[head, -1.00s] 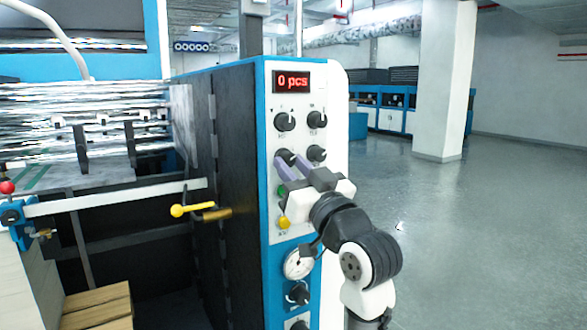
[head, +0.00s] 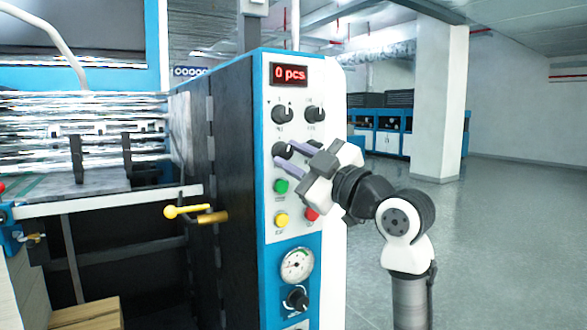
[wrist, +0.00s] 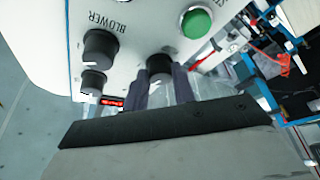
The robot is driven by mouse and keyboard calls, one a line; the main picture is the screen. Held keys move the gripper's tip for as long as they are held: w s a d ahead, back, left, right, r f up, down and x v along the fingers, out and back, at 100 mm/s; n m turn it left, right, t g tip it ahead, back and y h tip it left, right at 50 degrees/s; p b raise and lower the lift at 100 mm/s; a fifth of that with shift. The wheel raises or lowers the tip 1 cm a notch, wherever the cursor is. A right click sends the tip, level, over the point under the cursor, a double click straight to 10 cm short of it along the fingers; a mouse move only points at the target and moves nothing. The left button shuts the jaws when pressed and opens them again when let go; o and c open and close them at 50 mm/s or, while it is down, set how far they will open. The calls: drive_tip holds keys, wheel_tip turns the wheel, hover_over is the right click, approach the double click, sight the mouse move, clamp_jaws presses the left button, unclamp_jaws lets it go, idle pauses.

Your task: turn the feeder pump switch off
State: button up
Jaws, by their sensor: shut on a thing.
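The switch panel (head: 291,235) is the white and blue front of the machine. My gripper (head: 282,153) is shut on a black rotary switch (head: 280,149) at the left of the second knob row, apparently the feeder pump switch. It also shows in the wrist view (wrist: 160,65), between the two dark fingers. Its label is not readable, and the fingers partly hide the knob, so I cannot tell its pointer position. Beside it is another black knob labelled BLOWER (wrist: 100,47).
A green button (head: 281,186), a yellow button (head: 281,220) and a partly hidden red button (head: 312,214) sit below. A display (head: 289,75) reads "0 pcs". A yellow handle (head: 185,211) sticks out left of the panel. The floor (head: 500,230) to the right is free.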

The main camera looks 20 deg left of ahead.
drive_tip(key=shift+r+n+g, duration=0.1)
drive_tip(key=shift+n+g, duration=0.8)
drive_tip(key=shift+n, duration=1)
drive_tip(key=o, duration=1)
drive_tip(key=shift+d, duration=0.1)
drive_tip(key=b+v, duration=0.3)
drive_tip(key=v, duration=1)
drive_tip(key=shift+d+r, duration=0.2)
drive_tip(key=shift+d, duration=0.15)
drive_tip(key=shift+s, duration=0.1)
